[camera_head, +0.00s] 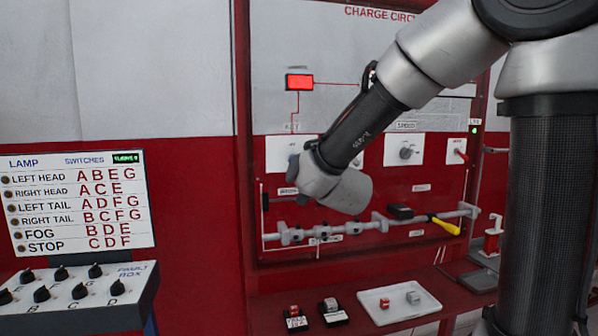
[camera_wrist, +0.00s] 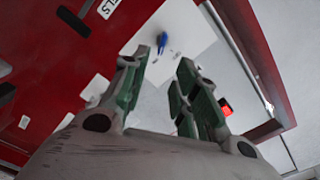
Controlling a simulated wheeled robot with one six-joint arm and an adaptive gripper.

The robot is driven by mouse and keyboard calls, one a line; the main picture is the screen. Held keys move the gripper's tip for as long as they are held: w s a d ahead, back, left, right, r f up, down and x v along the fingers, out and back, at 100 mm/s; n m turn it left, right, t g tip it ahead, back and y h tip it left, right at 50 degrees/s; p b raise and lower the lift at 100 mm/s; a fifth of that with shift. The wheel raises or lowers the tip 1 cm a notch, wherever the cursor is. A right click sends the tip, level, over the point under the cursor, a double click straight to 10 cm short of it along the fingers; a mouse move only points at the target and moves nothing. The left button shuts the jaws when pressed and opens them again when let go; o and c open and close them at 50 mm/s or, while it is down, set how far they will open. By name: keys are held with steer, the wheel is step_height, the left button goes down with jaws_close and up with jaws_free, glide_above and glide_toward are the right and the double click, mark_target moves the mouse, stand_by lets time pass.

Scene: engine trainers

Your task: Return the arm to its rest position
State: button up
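My arm reaches in from the upper right of the head view and bends down in front of the red charge-circuit board (camera_head: 440,190). Its wrist end hangs before the middle of the board, above the grey pipe rail, and the fingers cannot be made out there. In the wrist view my gripper (camera_wrist: 162,68) has its two green-padded fingers apart, with nothing between them. Past the fingertips, a white panel with a blue part (camera_wrist: 162,42) shows at a distance.
The rail (camera_head: 355,228) carries a yellow-handled lever (camera_head: 445,225). Below, a shelf bears a white tray (camera_head: 372,312) with small blocks and two dark-based pieces (camera_head: 332,312). A switch box (camera_head: 75,298) and a lamp chart (camera_head: 80,200) stand at left. A red lamp (camera_head: 299,82) glows.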

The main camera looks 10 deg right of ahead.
steer(key=s+a+f+n+g+y, duration=0.2)
steer(key=s+a+f+n+g, duration=0.15)
steer(key=f, duration=0.25)
steer(key=s+a+f+n+g+y, duration=0.2)
steer(key=s+f+n+g, duration=0.15)
steer(key=f, duration=0.25)
steer(key=s+d+f+n+g, duration=0.3)
steer(key=s+d+n+g, duration=0.2)
steer(key=s, duration=0.4)
steer(key=s+d+r+g+h, duration=0.1)
steer(key=s+d+r+h, duration=0.1)
steer(key=s+d, duration=0.5)
steer(key=s+d+r+h, duration=0.2)
steer(key=s+d, duration=0.5)
steer(key=s, duration=0.3)
steer(key=shift+s+d+r+g, duration=0.2)
steer(key=shift+r+g, duration=0.1)
steer(key=shift+g, duration=0.1)
steer(key=shift+w, duration=0.1)
